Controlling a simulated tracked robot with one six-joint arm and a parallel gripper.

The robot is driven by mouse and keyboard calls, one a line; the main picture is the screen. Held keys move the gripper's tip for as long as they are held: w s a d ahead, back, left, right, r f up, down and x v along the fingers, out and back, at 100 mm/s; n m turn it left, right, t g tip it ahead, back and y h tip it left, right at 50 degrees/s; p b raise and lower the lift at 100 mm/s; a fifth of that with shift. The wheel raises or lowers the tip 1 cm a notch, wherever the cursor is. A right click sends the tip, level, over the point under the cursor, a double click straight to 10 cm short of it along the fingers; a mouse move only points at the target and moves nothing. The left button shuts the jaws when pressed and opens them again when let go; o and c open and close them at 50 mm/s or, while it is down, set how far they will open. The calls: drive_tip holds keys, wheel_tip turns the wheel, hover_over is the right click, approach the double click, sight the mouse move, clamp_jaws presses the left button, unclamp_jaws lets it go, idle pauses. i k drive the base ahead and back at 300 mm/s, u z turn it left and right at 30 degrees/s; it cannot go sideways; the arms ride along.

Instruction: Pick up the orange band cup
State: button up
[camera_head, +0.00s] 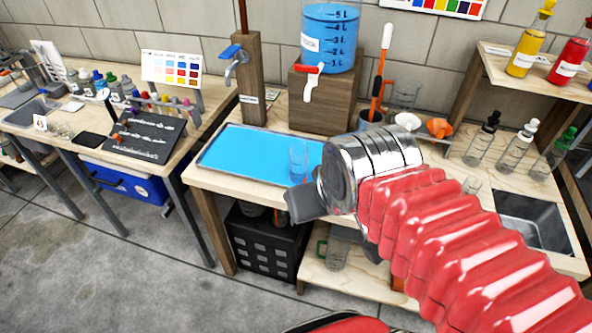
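My gripper (308,204) is in front of the workbench, at the end of my red ribbed arm and silver wrist. One dark finger shows at its left and a dark part shows below the wrist; the gap between the fingers is hidden. A clear cup (299,160) stands on the right part of the blue tray (250,153), just behind and above my gripper in the picture. I cannot make out an orange band on it. Another small clear glass (472,185) stands on the bench right of my arm. No cup with a clear orange band shows.
A wooden block (325,103) carries a blue-filled tank (331,40) behind the tray. A tap post (249,80) stands at the tray's back. Dropper bottles (482,138) and a dark sink (531,220) are at right. A black crate (262,243) stands below the bench.

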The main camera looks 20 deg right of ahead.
sight(298, 152)
drive_tip(key=u, duration=0.35)
drive_tip(key=k, duration=0.5)
drive_tip(key=u, duration=1.05)
drive_tip(key=k, duration=0.85)
drive_tip(key=u, duration=0.5)
drive_tip(key=i, duration=1.1)
drive_tip(key=z, duration=0.5)
drive_tip(key=i, duration=0.65)
drive_tip(key=z, duration=1)
drive_tip(key=i, duration=0.7)
drive_tip(key=z, duration=0.45)
